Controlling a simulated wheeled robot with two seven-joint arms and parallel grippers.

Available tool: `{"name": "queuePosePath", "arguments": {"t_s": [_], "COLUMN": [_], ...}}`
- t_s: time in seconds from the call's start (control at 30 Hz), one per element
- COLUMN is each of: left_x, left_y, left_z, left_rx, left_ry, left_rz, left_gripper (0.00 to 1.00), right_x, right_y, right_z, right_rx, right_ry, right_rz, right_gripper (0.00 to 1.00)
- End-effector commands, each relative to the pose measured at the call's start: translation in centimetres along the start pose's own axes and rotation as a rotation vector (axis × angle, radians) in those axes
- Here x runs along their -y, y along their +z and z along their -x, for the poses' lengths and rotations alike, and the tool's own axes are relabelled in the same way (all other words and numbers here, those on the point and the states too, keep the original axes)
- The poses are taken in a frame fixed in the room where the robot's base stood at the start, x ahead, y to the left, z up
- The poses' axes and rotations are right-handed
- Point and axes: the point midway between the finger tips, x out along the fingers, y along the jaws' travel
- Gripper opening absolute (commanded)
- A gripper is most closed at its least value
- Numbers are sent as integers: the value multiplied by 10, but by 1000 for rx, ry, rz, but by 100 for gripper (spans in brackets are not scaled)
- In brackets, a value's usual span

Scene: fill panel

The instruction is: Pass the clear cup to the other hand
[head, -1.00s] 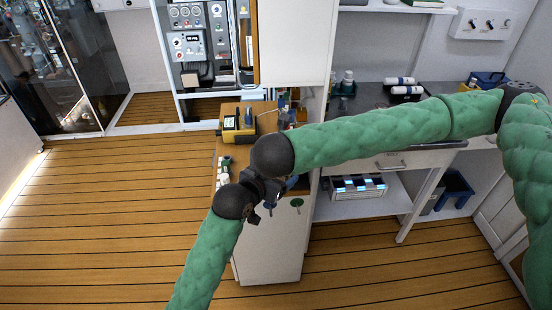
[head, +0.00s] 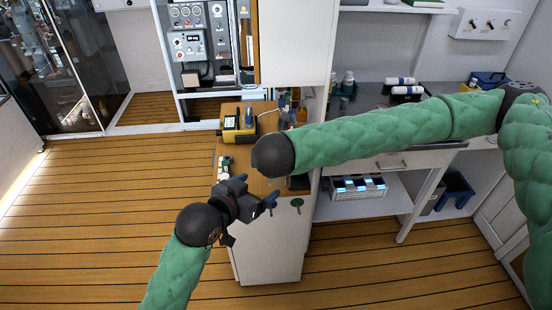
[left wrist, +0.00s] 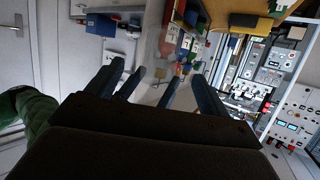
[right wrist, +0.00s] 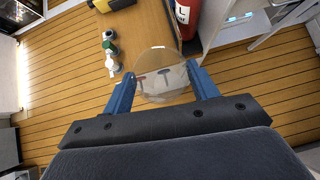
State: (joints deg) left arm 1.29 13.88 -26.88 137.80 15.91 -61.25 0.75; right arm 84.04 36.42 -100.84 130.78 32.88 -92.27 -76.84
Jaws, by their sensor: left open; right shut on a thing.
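The clear cup (right wrist: 163,62) is between the blue fingers of my right gripper (right wrist: 162,84) in the right wrist view. In the head view my right gripper and the cup are hidden behind the dark end of my right arm. My left gripper (head: 257,190) is open and empty in the head view, just below and left of that arm end. Its spread fingers also show in the left wrist view (left wrist: 155,88), with nothing between them.
A narrow wooden-topped counter (head: 262,183) stands behind the grippers, carrying a yellow device (head: 238,124) and small bottles (head: 224,168). A red cylinder (right wrist: 186,16) shows near the cup in the right wrist view. A grey worktop is at right; floor at left is clear.

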Motion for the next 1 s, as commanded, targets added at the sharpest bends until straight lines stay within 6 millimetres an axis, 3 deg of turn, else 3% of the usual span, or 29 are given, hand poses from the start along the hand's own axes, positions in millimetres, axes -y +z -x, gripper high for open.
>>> {"name": "queuePosePath", "arguments": {"t_s": [0.27, 0.47, 0.57, 1.0], "left_x": [-2, -20, -26, -22], "left_y": [6, 46, 81, 275], "left_z": [17, 22, 24, 2], "left_rx": [8, 66, 117, 418], "left_ry": [3, 21, 19, -61], "left_rz": [5, 66, 126, 315], "left_gripper": [80, 80, 80, 80], "right_x": [0, 0, 0, 0], "right_y": [0, 0, 0, 0], "right_z": [0, 0, 0, 0], "right_rx": [0, 0, 0, 0], "right_ry": [0, 0, 0, 0], "right_rz": [0, 0, 0, 0], "right_gripper": [36, 36, 36, 36]}}
